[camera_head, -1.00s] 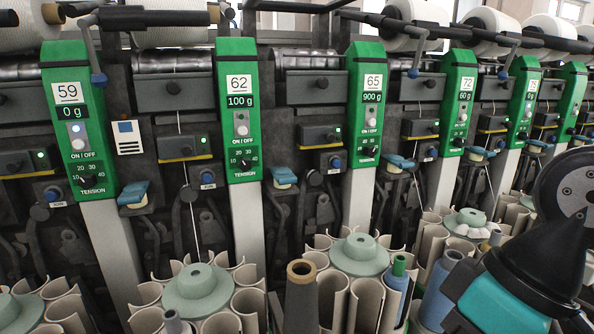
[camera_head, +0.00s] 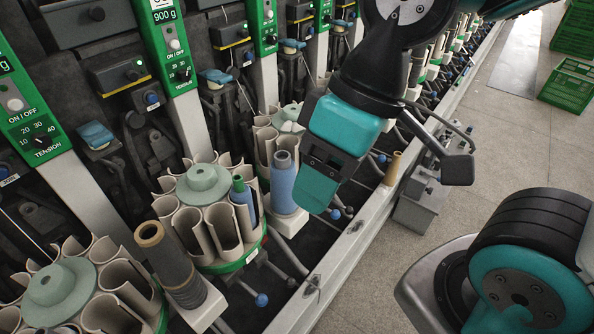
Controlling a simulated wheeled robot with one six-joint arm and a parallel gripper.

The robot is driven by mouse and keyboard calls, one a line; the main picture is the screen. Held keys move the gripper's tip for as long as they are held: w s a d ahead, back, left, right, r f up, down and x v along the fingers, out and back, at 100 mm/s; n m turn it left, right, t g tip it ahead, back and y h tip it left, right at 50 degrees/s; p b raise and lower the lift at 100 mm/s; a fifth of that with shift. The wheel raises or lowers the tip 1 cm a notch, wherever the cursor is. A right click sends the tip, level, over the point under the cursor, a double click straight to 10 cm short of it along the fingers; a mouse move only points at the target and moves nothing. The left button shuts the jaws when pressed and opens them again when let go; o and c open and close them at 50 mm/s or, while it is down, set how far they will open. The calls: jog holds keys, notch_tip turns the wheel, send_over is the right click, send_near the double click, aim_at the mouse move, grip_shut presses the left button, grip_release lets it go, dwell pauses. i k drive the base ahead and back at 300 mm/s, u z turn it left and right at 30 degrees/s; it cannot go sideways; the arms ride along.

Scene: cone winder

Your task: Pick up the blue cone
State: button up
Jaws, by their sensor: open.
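A blue cone (camera_head: 283,184) stands roughly upright on a white block at the machine's front, in the middle of the head view. My gripper (camera_head: 318,190) hangs just right of the cone and reaches down past its top, with its teal end pointing down. The jaws are open, and I see nothing held between them. The gap between the fingers is mostly hidden from this angle. I cannot tell whether the gripper touches the cone. A second blue piece with a green top (camera_head: 243,197) sits in a magazine to the left.
A grey-brown cone (camera_head: 172,262) with a tan tip stands on a block at the front left. A round magazine (camera_head: 203,184) with open tubes stands left of the blue cone. A pale rail (camera_head: 345,250) edges the machine. Green crates (camera_head: 570,85) stand on the open floor at right.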

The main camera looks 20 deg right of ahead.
aim_at(283, 169)
jog(key=k, duration=1)
jog(key=u, duration=1.05)
jog(key=i, duration=0.75)
jog(key=z, duration=1.35)
